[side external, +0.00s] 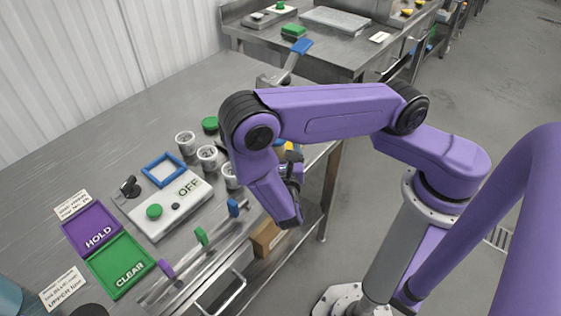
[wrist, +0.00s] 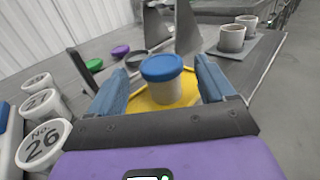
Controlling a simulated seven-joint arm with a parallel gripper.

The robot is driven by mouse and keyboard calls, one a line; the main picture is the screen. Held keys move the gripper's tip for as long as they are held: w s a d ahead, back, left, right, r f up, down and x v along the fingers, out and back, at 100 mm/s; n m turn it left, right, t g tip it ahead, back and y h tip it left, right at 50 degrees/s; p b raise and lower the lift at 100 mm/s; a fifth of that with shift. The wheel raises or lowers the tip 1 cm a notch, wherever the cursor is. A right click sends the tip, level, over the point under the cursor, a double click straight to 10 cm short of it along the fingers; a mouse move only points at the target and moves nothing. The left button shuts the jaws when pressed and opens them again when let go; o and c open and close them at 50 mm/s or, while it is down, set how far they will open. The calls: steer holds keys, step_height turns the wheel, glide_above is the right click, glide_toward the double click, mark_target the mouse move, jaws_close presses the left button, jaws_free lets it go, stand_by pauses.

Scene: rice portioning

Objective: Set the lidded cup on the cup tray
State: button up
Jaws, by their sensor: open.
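In the wrist view a pale cup (wrist: 166,92) with a blue lid (wrist: 161,67) stands upright on a yellow surface (wrist: 133,105). My gripper (wrist: 160,75) is open, with one blue finger on each side of the cup. I cannot tell whether either finger touches it. A flat grey tray (wrist: 232,50) lies at the far right in the wrist view, with two open cups (wrist: 232,38) standing on it. In the side view my arm hides the lidded cup and most of my gripper.
Numbered white cups (wrist: 43,143) stand in a row at the left; they also show in the side view (side external: 207,157). Green (wrist: 94,65) and purple (wrist: 120,51) lids lie beyond. Upright metal plates (wrist: 187,28) stand behind the lidded cup. HOLD (side external: 90,228) and CLEAR (side external: 119,266) trays lie at the left.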

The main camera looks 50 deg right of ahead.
steer(key=v, duration=0.6)
steer(key=shift+d+r+m+g, duration=0.2)
steer(key=shift+r+m+g, duration=0.1)
steer(key=shift+r+m, duration=0.1)
steer(key=r+m+g, duration=0.1)
steer(key=s+d+r+m+g, duration=0.1)
steer(key=d+r+m+g, duration=0.1)
steer(key=m+g, duration=0.1)
steer(key=shift+s+d+h, duration=0.1)
steer(key=shift+s+h, duration=0.2)
steer(key=shift+s, duration=0.05)
steer(key=s+d+r+m+g+y, duration=0.3)
steer(key=s+r+m+g+y, duration=0.5)
steer(key=s+r+y, duration=0.3)
steer(key=s+m+y, duration=0.1)
steer(key=s+y, duration=0.1)
steer(key=s, duration=0.1)
steer(key=shift+s+r+m+y, duration=0.3)
steer(key=shift+s+m+y, duration=0.05)
steer(key=shift+m+y, duration=0.05)
